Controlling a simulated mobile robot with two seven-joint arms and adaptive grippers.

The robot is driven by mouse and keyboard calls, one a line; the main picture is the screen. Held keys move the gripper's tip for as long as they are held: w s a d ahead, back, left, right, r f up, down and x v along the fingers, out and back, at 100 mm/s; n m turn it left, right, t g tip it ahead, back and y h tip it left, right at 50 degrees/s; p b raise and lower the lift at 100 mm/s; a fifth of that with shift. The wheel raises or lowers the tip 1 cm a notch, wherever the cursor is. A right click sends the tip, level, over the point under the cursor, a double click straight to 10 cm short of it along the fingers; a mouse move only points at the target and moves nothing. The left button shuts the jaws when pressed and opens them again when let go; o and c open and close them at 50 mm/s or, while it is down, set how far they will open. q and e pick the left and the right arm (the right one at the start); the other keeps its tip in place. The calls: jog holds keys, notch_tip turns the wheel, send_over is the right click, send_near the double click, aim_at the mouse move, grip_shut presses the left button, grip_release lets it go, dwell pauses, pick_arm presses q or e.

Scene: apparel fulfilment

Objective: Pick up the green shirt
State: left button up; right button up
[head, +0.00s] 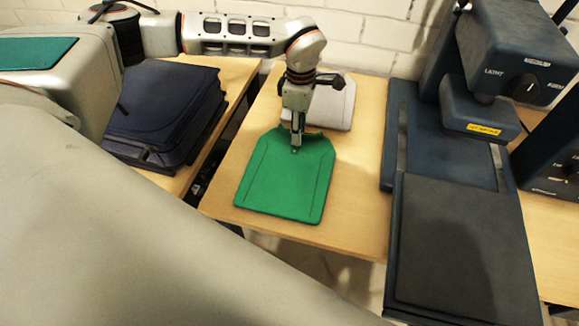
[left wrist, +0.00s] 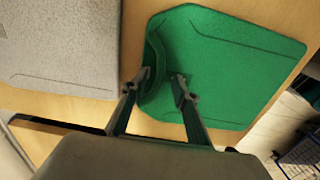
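The green shirt (head: 285,182) lies flat and folded on a light wooden table (head: 355,215), its collar end pointing away from me. It also shows in the left wrist view (left wrist: 235,65). My left gripper (head: 296,143) points down at the collar end of the shirt. In the left wrist view the two fingertips (left wrist: 160,78) are apart, with the raised collar edge between or just under them. I cannot tell if they touch the cloth. My right gripper is in neither view.
A light grey folded shirt (head: 338,107) lies just behind the green one. Dark blue folded garments (head: 160,112) are stacked on a table at the left, across a gap. A dark press-like machine (head: 465,245) stands close on the right. Some bare tabletop lies between.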

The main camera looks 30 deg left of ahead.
pick_arm(q)
jog(key=shift+f, duration=0.35)
grip_shut()
jog(key=shift+r, duration=0.1)
notch_tip(320, 180, up, 20)
dwell(0.5)
